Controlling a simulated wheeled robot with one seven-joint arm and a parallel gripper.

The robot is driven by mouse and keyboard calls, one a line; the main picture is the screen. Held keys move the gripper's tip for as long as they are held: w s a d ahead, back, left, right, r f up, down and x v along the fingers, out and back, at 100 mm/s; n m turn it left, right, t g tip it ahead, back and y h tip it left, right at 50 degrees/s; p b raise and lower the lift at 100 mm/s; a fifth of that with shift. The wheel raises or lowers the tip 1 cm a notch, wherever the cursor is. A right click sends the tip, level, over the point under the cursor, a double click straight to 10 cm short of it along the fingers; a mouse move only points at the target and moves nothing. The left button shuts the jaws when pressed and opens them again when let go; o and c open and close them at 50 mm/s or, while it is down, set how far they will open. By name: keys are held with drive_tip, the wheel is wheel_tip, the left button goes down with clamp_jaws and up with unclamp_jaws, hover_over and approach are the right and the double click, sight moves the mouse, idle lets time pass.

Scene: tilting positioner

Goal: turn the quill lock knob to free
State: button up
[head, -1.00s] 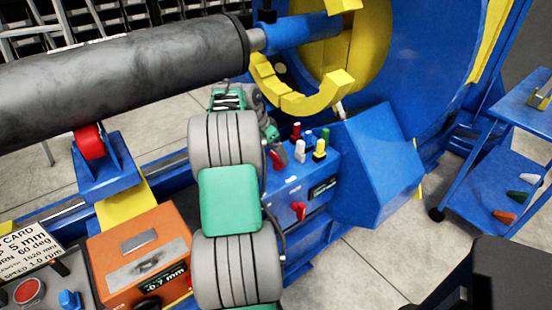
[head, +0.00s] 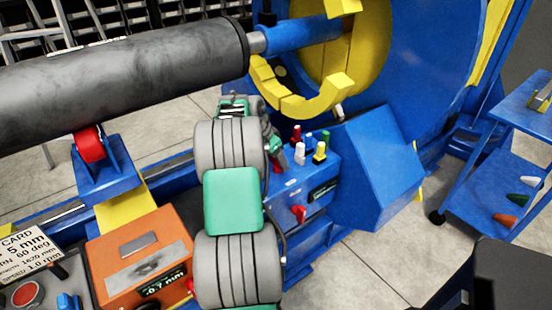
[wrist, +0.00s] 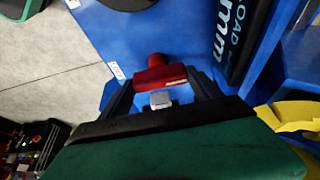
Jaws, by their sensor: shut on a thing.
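A red knob (wrist: 160,72) with a crossbar stands on a blue panel in the wrist view, near a small white label. My gripper (wrist: 162,92) is shut on it, one dark finger on each side of the bar. A pale block shows between the fingers. In the head view my gripper (head: 273,150) is at the upper left of the blue control box (head: 320,170). There my arm and hand hide most of the knob. I cannot read the label or the knob's setting.
White, green and yellow-topped knobs (head: 319,152) stand close to the right of my gripper. Another red knob (head: 299,214) is on the box front below a black display (head: 323,190). A large grey roller (head: 120,80) lies at left. An orange box (head: 138,255) sits lower left.

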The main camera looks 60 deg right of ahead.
drive_tip(key=c, duration=0.4)
drive_tip(key=shift+c, duration=0.2)
drive_tip(key=shift+n, duration=0.4)
drive_tip(key=n+t+b, duration=0.1)
drive_tip(key=n, duration=0.2)
drive_tip(key=shift+s+h, duration=0.1)
drive_tip(key=shift+h, duration=0.2)
drive_tip(key=n+t, duration=0.2)
drive_tip(key=n, duration=0.2)
drive_tip(key=shift+s+r, duration=0.1)
drive_tip(key=n+t, duration=0.1)
drive_tip(key=n, duration=0.2)
drive_tip(key=n+t+y+p, duration=0.1)
drive_tip(key=n, duration=0.1)
drive_tip(key=shift+s+d+n, duration=0.1)
drive_tip(key=shift+s+n, duration=0.05)
drive_tip(key=shift+n, duration=0.25)
drive_tip(key=n+t+y+p, duration=0.1)
drive_tip(key=n, duration=0.3)
drive_tip(key=shift+d, duration=0.1)
drive_tip(key=shift+n+y, duration=0.3)
